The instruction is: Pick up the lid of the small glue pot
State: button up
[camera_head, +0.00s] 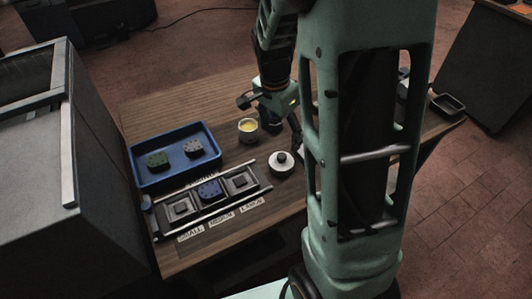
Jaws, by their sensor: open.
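The lid (281,162) is a white disc with a dark knob on top. It lies on the wooden table, right of the labelled fixture. The small glue pot (247,131) stands uncovered behind and left of the lid, with yellow glue showing inside. My gripper (270,119) is open, its fingers spread wide. In the picture it is above and to the right of the pot and just behind the lid. No contact with either shows, and its exact height is hard to tell. My arm hides the table to the right.
A blue tray (134,169) holds a green block (158,160) and a grey-blue block (194,148). In front, a fixture (159,222) has places labelled small, medium and large; a dark blue block (209,191) sits at medium. A grey machine (40,170) stands left.

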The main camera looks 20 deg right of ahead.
aim_at(282, 156)
jog(key=shift+m, duration=0.4)
jog(key=f, duration=0.3)
jog(key=d+f, duration=0.1)
jog(key=f, duration=0.7)
jog(key=shift+w+d+f, duration=0.25)
jog(key=shift+w, duration=0.15)
jog(key=c, duration=0.9)
